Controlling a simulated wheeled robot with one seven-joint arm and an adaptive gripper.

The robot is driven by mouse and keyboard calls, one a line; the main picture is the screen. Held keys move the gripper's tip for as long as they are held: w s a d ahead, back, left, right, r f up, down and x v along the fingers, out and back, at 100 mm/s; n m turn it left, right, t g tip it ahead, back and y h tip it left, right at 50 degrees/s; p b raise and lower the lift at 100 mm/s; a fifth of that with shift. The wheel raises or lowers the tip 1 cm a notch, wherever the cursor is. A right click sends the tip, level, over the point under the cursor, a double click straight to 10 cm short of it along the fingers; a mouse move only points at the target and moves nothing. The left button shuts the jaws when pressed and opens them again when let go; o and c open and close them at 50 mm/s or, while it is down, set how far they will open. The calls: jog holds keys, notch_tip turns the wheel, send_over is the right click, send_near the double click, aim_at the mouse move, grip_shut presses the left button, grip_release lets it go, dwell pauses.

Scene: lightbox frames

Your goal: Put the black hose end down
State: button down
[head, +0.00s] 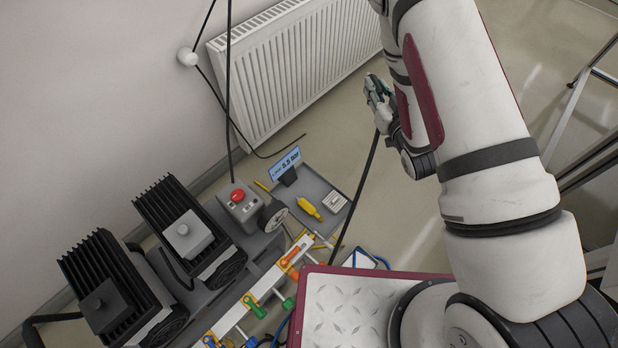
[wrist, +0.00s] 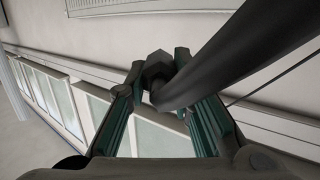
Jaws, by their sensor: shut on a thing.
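My gripper (head: 377,90) is held up in the air, in front of the radiator's right end in the head view. In the wrist view my gripper (wrist: 160,88) is shut on the black hose end (wrist: 160,70), with a dark hex fitting between the fingertips. The black hose (wrist: 235,50) runs from the fingers toward the upper right there. In the head view the black hose (head: 357,190) hangs from my gripper down to the machine area. The hose end itself is hidden by the fingers in the head view.
A machine bench holds two black finned units (head: 180,225), a grey box with a red button (head: 238,200), a grey tray (head: 318,188) with a yellow tool (head: 308,207), and coloured valve handles (head: 257,305). A white radiator (head: 295,65) stands on the wall. Open floor (head: 400,220) lies right of the bench.

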jog(key=w+a+f+n+g+y+b, duration=0.1)
jog(key=w+a+f+n+y+b, duration=0.1)
jog(key=a+f+y+b, duration=0.25)
jog(key=n+g+y+b, duration=0.7)
jog(key=n+g+b, duration=0.7)
jog(key=g+b, duration=0.45)
send_over(313, 184)
jog(key=b, duration=0.2)
notch_tip(313, 184, down, 21)
jog(key=t, duration=0.2)
jog(key=shift+h, duration=0.25)
notch_tip(313, 184, down, 8)
jog(key=b, duration=0.3)
jog(key=shift+d+f+b, duration=0.1)
jog(key=shift+f+b, duration=0.15)
jog(key=shift+b, duration=0.05)
jog(key=shift+f, duration=0.1)
